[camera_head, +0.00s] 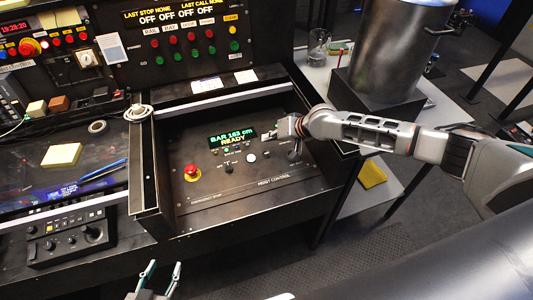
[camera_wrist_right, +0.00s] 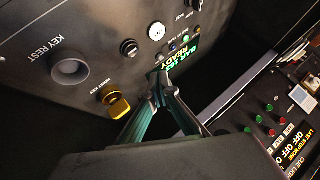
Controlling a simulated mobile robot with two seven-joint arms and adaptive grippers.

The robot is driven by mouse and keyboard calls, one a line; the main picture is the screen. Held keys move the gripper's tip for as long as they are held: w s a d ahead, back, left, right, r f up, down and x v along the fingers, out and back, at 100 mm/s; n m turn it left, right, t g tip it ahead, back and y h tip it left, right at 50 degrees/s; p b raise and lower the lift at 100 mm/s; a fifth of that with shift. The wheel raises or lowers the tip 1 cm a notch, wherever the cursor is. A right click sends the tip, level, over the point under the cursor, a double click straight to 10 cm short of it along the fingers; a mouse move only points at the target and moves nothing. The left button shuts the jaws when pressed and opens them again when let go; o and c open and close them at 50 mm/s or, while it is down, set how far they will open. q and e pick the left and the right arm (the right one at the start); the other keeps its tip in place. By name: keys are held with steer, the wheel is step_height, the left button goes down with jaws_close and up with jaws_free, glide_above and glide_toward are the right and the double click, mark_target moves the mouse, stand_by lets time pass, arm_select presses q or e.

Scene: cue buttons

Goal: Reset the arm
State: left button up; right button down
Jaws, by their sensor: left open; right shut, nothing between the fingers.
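My right arm reaches in from the right over the hoist control panel (camera_head: 235,187). My right gripper (camera_head: 266,135) is shut and empty near the display (camera_head: 232,138), which reads "BAR 163 cm READY". In the right wrist view the shut fingers (camera_wrist_right: 160,88) sit in front of the panel, close to the display (camera_wrist_right: 184,58); whether they touch it cannot be told. A yellow key (camera_wrist_right: 114,101) sits in its switch beside the empty "KEY REST" ring (camera_wrist_right: 70,68). My left gripper (camera_head: 162,272) is open and empty at the bottom, in front of the desk.
A red emergency button (camera_head: 192,172) and a white button (camera_head: 251,157) are on the panel. Raised side walls border the panel. A cue-light panel with red and green buttons (camera_head: 193,44) stands behind. A metal cylinder (camera_head: 392,45) stands at the right.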

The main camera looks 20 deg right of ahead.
stand_by(0.4)
